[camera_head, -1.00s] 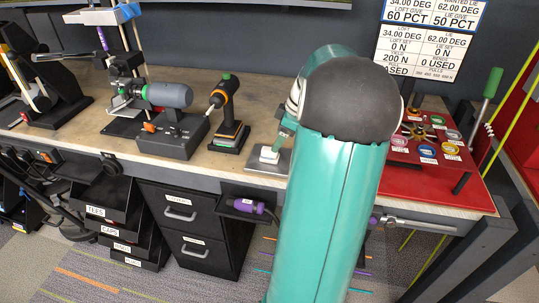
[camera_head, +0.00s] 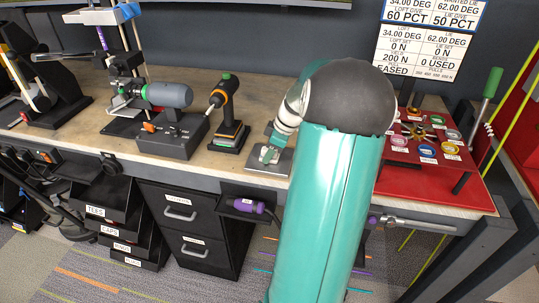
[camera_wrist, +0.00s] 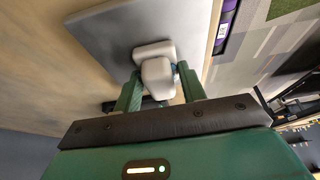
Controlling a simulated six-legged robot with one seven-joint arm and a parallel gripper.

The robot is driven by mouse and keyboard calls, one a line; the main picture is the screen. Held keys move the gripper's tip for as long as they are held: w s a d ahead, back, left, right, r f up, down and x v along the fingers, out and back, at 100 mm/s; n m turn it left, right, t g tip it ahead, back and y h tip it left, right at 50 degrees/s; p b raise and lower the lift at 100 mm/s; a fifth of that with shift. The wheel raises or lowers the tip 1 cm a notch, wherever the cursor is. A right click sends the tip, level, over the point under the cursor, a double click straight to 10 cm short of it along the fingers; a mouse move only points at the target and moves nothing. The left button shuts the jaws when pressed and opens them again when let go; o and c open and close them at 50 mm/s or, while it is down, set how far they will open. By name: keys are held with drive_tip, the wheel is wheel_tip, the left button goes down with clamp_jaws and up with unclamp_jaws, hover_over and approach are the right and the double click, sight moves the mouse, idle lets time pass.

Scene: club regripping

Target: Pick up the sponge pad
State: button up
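The sponge pad (camera_wrist: 157,78) is a small pale block on a flat grey plate (camera_wrist: 112,28) in the wrist view. It also shows in the head view (camera_head: 268,154), partly hidden by my gripper. My gripper (camera_wrist: 159,86) has its two green fingers one on each side of the pad's near part. They look open around it, and I cannot tell whether either finger touches it. In the head view my gripper (camera_head: 271,147) is down at the plate. The pad still appears to rest on the plate.
The plate lies near the bench's front edge. A black-and-orange drill-like tool (camera_head: 228,110) on a stand is left of it, with a grey motor unit (camera_head: 170,95) beyond. A red tray (camera_head: 440,175) with colored rolls is to the right. A purple-handled tool (camera_head: 248,205) hangs below.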

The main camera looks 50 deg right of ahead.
drive_tip(key=c, duration=0.3)
drive_tip(key=shift+c, duration=0.2)
drive_tip(key=shift+r, duration=0.15)
drive_tip(key=shift+r, duration=0.25)
wheel_tip(320, 180, up, 2)
drive_tip(key=shift+r, duration=0.1)
drive_tip(key=s+a+r, duration=0.2)
drive_tip(key=a+r, duration=0.3)
drive_tip(key=a, duration=0.1)
drive_tip(key=s+a+r, duration=0.3)
drive_tip(key=a+r, duration=0.2)
drive_tip(key=a, duration=0.1)
drive_tip(key=shift+s+a, duration=0.3)
drive_tip(key=shift+a, duration=0.1)
